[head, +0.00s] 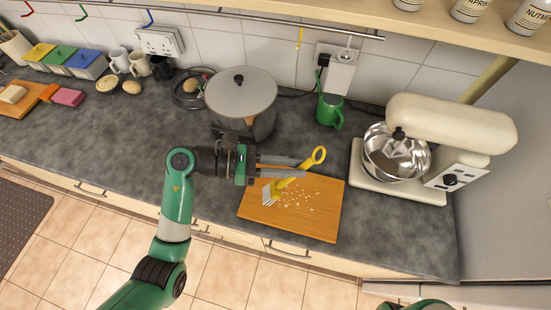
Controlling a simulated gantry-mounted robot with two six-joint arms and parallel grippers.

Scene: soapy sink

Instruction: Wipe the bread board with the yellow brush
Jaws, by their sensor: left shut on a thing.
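The bread board (318,223) is a flat orange-brown wooden board on the grey worktop, near its front edge. Pale crumbs are scattered over its middle. The yellow brush (300,172) has a handle with a loop at its upper right end and pale bristles at its lower left. My left gripper (283,170) is shut on the yellow brush, over the upper part of the board. The bristles are at the left part of the board, beside the crumbs; whether they touch it I cannot tell. My right gripper is not visible; only a bit of green arm shows at the bottom edge.
A large lidded pot (241,92) stands just behind my left gripper. A cream stand mixer (440,135) stands to the right.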

